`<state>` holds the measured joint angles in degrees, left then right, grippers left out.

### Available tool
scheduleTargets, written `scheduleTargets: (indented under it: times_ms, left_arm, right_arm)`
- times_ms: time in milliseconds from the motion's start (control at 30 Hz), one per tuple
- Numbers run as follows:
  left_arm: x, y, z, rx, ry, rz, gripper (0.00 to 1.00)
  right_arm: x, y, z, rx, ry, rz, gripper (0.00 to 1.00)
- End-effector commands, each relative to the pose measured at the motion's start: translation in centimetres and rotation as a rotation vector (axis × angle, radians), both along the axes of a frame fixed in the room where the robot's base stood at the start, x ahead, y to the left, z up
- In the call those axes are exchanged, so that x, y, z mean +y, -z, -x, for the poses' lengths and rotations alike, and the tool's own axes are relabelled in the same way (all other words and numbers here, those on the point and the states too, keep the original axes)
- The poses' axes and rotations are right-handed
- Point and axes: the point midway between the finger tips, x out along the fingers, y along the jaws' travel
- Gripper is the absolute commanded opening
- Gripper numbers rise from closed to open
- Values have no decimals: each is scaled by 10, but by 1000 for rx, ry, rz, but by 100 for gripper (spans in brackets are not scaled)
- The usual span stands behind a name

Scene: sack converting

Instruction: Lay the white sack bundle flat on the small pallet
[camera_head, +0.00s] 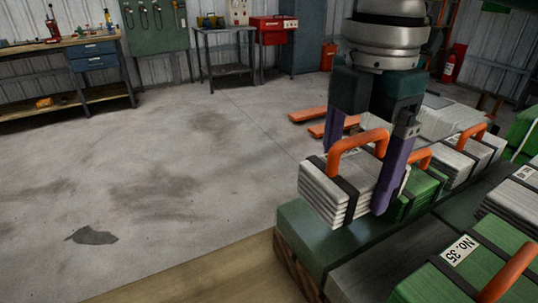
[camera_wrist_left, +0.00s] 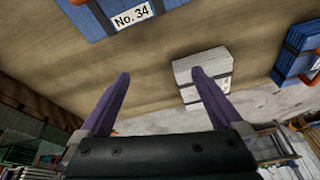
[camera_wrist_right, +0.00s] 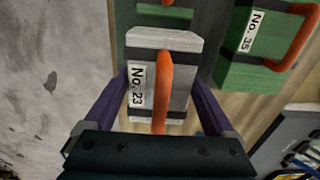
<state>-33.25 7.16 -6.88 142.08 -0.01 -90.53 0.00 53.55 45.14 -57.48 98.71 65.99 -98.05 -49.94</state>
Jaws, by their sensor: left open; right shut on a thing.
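The white sack bundle (camera_head: 318,188), with a black strap and orange handle, is between the fingers of my right gripper (camera_head: 358,182), which is shut on it. In the right wrist view its label reads No. 23 (camera_wrist_right: 137,86). It is roughly level over the near-left end of a dark green surface (camera_head: 318,233); I cannot tell if it touches it. My left gripper (camera_wrist_left: 160,77) is open and empty, seen only in its wrist view. Another white bundle (camera_wrist_left: 190,93) shows beyond its right finger. I cannot clearly make out the small pallet.
A green bundle labelled No. 35 (camera_head: 445,275) lies at the lower right. Another green bundle (camera_head: 424,190) is close behind the held one, with white bundles (camera_head: 477,155) further right. A blue bundle labelled No. 34 (camera_wrist_left: 98,18) shows in the left wrist view. The concrete floor (camera_head: 170,170) is open.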

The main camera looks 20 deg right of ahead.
Motion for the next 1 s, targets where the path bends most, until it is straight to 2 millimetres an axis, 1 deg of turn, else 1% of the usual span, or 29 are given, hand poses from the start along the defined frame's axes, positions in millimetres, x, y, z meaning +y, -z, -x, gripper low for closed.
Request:
scheduleTargets:
  times_ms: [33,167,400,500,833,867,933,1000]
  left_arm:
    - [0,1,0,0,0,0,100]
    - [0,2,0,0,-1,0,100]
    - [-1,7,0,-1,-3,6,100]
    - [-2,7,0,-1,-6,8,100]
    - [-2,6,0,-1,-6,10,100]
    - [-2,6,0,-1,-6,10,100]
    - [-2,6,0,-1,-6,10,100]
    - [-2,6,0,-1,-6,8,100]
  right_arm:
    - [0,8,1,3,0,0,30]
    - [0,18,0,1,0,0,30]
    - [0,54,1,3,1,-1,30]
    - [0,59,0,-2,-1,0,30]
    - [0,62,0,-1,0,0,30]
    - [0,62,0,0,0,0,91]
    - [0,62,0,-1,-1,0,98]
    - [0,62,0,-1,-1,0,100]
